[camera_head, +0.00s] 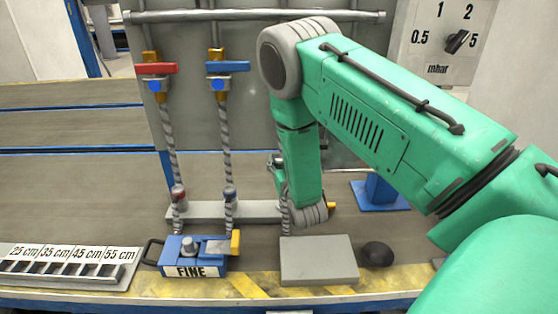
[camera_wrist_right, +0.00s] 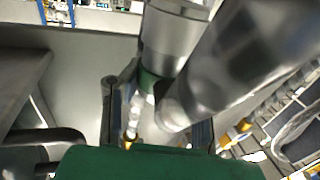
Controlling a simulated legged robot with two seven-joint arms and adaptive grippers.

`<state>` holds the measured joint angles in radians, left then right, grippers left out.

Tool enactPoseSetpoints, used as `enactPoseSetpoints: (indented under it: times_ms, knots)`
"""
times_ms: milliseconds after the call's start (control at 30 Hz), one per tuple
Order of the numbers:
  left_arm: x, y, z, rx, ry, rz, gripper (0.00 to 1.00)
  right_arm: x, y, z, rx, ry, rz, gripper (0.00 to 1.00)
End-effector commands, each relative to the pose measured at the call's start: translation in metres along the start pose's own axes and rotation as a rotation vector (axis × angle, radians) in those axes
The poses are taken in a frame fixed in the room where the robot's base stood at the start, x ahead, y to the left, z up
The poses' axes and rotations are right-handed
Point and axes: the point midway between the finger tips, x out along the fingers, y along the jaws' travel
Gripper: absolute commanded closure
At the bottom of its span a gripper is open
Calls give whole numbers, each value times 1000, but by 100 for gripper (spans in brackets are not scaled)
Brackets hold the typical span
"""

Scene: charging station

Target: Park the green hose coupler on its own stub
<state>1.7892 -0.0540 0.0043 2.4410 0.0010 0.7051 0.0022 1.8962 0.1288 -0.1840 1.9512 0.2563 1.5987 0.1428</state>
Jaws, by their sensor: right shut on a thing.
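My right arm comes in from the right, and its gripper (camera_head: 275,164) is partly hidden beside the green forearm, above the grey stub bar (camera_head: 205,212). In the right wrist view the gripper's two fingers (camera_wrist_right: 155,120) are closed around the green-banded coupler (camera_wrist_right: 148,82), below a silver cylinder (camera_wrist_right: 175,38). A pale twisted hose (camera_wrist_right: 134,115) shows between the fingers. The coupler's own stub is hidden by my arm, so I cannot tell whether the coupler touches it. My left gripper is not in view.
The red coupler (camera_head: 178,195) and blue coupler (camera_head: 229,193) stand on the bar, their hoses hanging from red and blue valves. A blue FINE box (camera_head: 192,271), grey block (camera_head: 319,262) and black knob (camera_head: 377,254) stand in front. A slotted length rack (camera_head: 68,281) is at left.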

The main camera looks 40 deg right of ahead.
Motion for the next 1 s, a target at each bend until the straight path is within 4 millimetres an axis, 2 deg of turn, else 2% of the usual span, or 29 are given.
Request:
enactPoseSetpoints:
  times_ms: [333,1000]
  knots:
    - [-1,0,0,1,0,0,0,0,1,1,3,-2,31,100]
    - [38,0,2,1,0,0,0,0,1,56,2,-3,28,100]
